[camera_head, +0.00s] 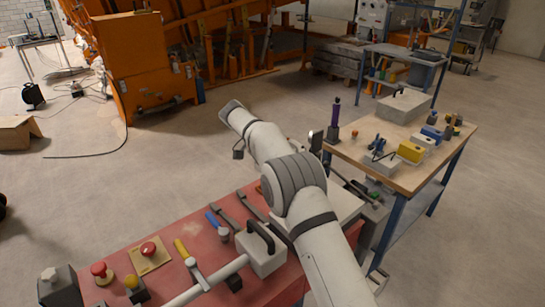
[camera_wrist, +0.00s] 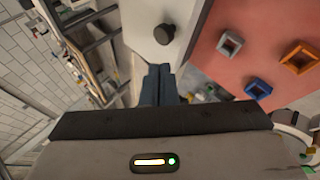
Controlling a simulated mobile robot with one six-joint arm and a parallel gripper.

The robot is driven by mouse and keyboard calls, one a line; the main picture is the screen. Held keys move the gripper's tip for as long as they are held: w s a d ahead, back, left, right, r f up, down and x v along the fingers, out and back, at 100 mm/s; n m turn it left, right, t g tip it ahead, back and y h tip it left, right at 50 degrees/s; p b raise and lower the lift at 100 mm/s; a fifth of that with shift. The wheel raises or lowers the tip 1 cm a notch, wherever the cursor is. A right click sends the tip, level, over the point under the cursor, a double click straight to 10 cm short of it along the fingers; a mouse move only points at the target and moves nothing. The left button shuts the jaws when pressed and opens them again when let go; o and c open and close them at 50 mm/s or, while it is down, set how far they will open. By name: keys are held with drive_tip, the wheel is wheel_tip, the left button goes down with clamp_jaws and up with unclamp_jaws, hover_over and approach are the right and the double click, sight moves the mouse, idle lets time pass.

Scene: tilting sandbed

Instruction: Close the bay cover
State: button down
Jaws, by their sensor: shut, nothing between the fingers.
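In the wrist view, my gripper (camera_wrist: 158,72) has its two dark fingers together with nothing between them. A pale flat panel with a dark round knob (camera_wrist: 165,34) lies just beyond the fingertips; it may be the bay cover, but I cannot tell. I cannot tell whether the fingers touch the panel, or whether it is open or shut. In the head view, my arm reaches from the bottom edge up and left past the red bench; its fingers cannot be made out there. A pale flat-topped surface (camera_head: 338,208) shows beside the arm, partly hidden by it.
The red bench (camera_head: 178,232) holds a white box with a black handle (camera_head: 262,252), red buttons and hand tools. A wooden table (camera_head: 408,173) with blocks stands right. An orange machine (camera_head: 145,75) stands behind. The floor at left centre is mostly clear.

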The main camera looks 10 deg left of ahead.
drive_tip(key=shift+w+a+r+p, duration=0.15)
drive_tip(key=shift+a+r+p, duration=0.2)
drive_tip(key=shift+a, duration=0.3)
drive_tip(key=shift+w+a+r+p, duration=0.1)
drive_tip(key=shift+a+r+p, duration=0.2)
drive_tip(key=shift+a, duration=0.35)
drive_tip(key=shift+w+a+r+p, duration=0.15)
drive_tip(key=shift+a+r+p, duration=0.15)
drive_tip(key=shift+a, duration=0.35)
drive_tip(key=d+r+n+y, duration=0.2)
drive_tip(key=d+r+y, duration=0.1)
drive_tip(key=d+r, duration=0.75)
drive_tip(key=s+d+r+n+y, duration=0.15)
drive_tip(key=s+d+r, duration=0.25)
drive_tip(key=s+d, duration=0.45)
drive_tip(key=s+d+t+y, duration=0.25)
drive_tip(key=s+d, duration=0.65)
drive_tip(key=s, duration=0.5)
drive_tip(key=s+d+f+y, duration=0.1)
drive_tip(key=s+f, duration=0.2)
drive_tip(key=s, duration=0.4)
drive_tip(key=s+d+f+t+y, duration=0.1)
drive_tip(key=s+f, duration=0.3)
drive_tip(key=s, duration=0.3)
drive_tip(key=shift+s+d, duration=0.2)
drive_tip(key=shift+d, duration=0.15)
